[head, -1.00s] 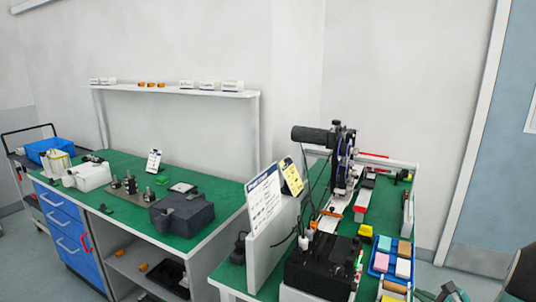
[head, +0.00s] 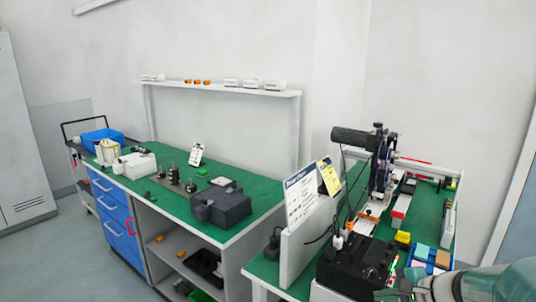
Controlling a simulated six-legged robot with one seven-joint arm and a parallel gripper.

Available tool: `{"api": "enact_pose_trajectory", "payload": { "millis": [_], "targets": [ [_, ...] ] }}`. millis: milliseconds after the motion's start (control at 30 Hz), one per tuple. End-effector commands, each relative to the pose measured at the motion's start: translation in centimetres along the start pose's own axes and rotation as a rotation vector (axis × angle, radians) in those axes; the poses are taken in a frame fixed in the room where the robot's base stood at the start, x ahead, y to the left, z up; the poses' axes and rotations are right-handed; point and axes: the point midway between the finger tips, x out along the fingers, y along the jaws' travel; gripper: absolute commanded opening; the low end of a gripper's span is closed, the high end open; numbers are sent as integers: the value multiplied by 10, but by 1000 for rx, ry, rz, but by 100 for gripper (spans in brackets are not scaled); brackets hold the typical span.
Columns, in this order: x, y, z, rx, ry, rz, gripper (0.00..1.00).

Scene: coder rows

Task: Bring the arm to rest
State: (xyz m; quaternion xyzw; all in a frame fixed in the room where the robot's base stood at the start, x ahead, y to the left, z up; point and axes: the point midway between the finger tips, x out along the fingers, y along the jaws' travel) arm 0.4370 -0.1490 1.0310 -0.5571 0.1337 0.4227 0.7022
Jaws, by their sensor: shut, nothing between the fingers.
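My arm (head: 495,284) reaches in from the lower right corner of the head view, over the front right of the right-hand green bench (head: 356,194). My gripper (head: 390,294) is at its left end, at the bottom edge of the picture, and only partly shows. It is shut with nothing in it. It is close to the black box-shaped machine (head: 350,262) in the picture; whether they touch cannot be told.
A blue tray of coloured blocks (head: 430,258) lies just behind my arm. A black camera-like device (head: 360,138) rises above the bench. A sign board (head: 301,195) stands at its left. A second green bench (head: 170,200) and a shelf (head: 220,88) are further left.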

Motion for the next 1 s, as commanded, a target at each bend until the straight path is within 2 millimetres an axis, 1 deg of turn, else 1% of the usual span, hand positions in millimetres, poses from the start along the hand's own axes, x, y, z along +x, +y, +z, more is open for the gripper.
{"api": "enact_pose_trajectory", "payload": {
  "millis": [33, 100, 200, 300, 400, 533, 600, 700, 800, 1000],
  "targets": [
    [1, 0, 30, -112, -12, 55, 0],
    [-1, 5, 62, -255, -19, 131, 0],
    [-7, 16, 102, -461, -20, 229, 0],
    [-17, 28, 134, -668, -9, 316, 0],
    [-29, 40, 161, -876, 13, 391, 0],
    [-48, 53, 185, -1141, 61, 468, 0],
    [-58, 57, 194, -1268, 94, 497, 0],
    [-69, 62, 201, -1404, 136, 526, 0],
    [-75, 63, 204, -1479, 163, 541, 0],
    [-77, 64, 204, -1503, 173, 549, 0]
  ]
}}
